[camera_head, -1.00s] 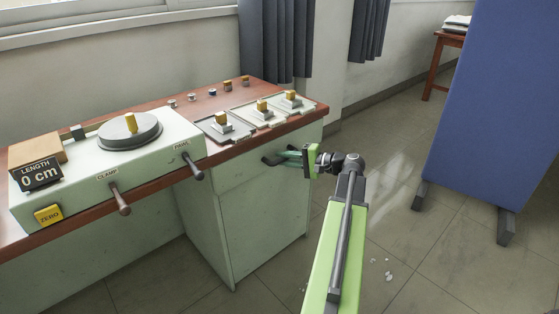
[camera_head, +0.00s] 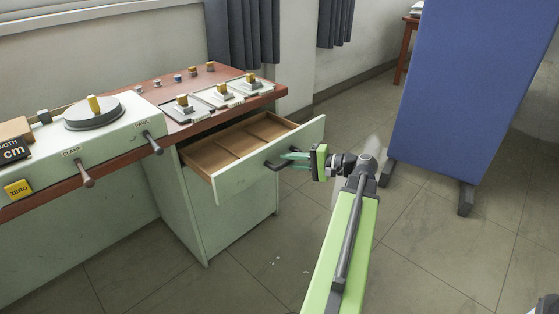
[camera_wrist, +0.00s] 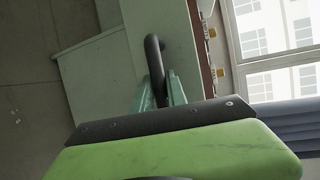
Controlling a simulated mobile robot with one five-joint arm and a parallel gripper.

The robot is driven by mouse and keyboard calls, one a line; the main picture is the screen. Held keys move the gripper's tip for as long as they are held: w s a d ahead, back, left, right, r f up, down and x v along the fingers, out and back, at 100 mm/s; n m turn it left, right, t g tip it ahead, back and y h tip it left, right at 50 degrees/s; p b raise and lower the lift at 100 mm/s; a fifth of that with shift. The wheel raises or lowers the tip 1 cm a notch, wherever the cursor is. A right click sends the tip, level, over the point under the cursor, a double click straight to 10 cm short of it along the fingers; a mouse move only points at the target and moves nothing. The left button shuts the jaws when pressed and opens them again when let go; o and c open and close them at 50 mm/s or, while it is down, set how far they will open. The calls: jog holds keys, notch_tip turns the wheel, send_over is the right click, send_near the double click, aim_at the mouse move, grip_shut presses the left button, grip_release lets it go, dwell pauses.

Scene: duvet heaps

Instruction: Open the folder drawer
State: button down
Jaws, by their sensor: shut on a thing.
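The drawer (camera_head: 268,158) of the green cabinet stands pulled well out. Its wooden inside shows dividers and looks empty. Its dark handle (camera_head: 276,165) is on the pale green front panel. My gripper (camera_head: 284,160) is at the handle from the right, its green fingers shut on it. In the wrist view the dark curved handle (camera_wrist: 154,62) stands between the two finger tips (camera_wrist: 160,92). The exact contact of the fingers is partly hidden by the handle and the gripper body.
The desk top (camera_head: 150,88) above holds a pale machine with levers (camera_head: 84,174), a round dial (camera_head: 95,112) and several switches. A blue partition (camera_head: 455,90) on dark feet stands at right. The floor (camera_head: 250,265) before the cabinet is clear except small white scraps.

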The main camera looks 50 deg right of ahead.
jog(key=shift+d, duration=0.1)
jog(key=c, duration=1.7)
grip_release()
jog(key=o, duration=0.4)
jog(key=shift+w+a, duration=0.15)
jog(key=shift+a, duration=0.15)
jog(key=p+v, duration=0.3)
jog(key=v, duration=1.4)
jog(key=shift+d, duration=0.25)
jog(key=shift+s+f, duration=0.1)
jog(key=shift+s, duration=0.15)
